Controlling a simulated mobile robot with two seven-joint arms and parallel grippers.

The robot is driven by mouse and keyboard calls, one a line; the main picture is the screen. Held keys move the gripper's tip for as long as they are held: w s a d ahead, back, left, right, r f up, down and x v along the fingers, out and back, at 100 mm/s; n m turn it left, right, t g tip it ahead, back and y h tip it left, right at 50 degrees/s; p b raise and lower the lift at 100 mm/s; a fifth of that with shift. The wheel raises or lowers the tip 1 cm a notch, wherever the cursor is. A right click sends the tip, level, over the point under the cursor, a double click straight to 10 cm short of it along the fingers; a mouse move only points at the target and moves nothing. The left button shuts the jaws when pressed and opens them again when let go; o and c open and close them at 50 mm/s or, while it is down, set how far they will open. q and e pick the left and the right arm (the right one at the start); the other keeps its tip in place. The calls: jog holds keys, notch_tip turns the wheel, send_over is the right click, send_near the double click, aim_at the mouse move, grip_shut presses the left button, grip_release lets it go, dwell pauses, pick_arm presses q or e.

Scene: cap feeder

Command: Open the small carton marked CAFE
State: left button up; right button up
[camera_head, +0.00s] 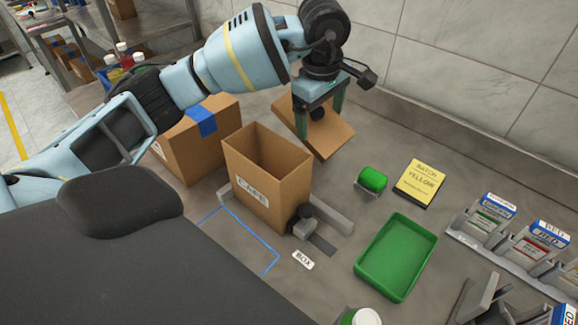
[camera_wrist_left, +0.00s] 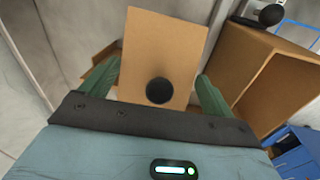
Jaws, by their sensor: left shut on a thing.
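The small carton marked CAFE (camera_head: 262,195) stands upright on the bench in the head view, its top open and its inside looking empty from here. A flat brown lid (camera_head: 322,135) with a black knob (camera_head: 318,113) is apart from the carton, tilted, just behind it to the right. My left gripper (camera_head: 320,106) is shut on the lid, with the knob between its green fingers. In the left wrist view the lid (camera_wrist_left: 160,50) lies between the fingers (camera_wrist_left: 157,90), and an open brown carton (camera_wrist_left: 250,60) is at the right. My right gripper is not in view.
A larger brown carton (camera_head: 205,140) with blue tape stands left of the CAFE carton. A grey fixture with a black knob (camera_head: 303,218) sits at its foot. A green tray (camera_head: 397,257), a green cylinder (camera_head: 372,180) and a yellow BATCH card (camera_head: 420,182) lie to the right. The wall is behind.

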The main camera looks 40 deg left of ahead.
pick_arm(q)
jog(key=shift+s, duration=0.15)
notch_tip(320, 180, down, 10)
jog(key=shift+r, duration=0.15)
dwell(0.6)
jog(key=shift+f, duration=0.2)
jog(key=o, duration=1.5)
jog(key=shift+r, duration=0.15)
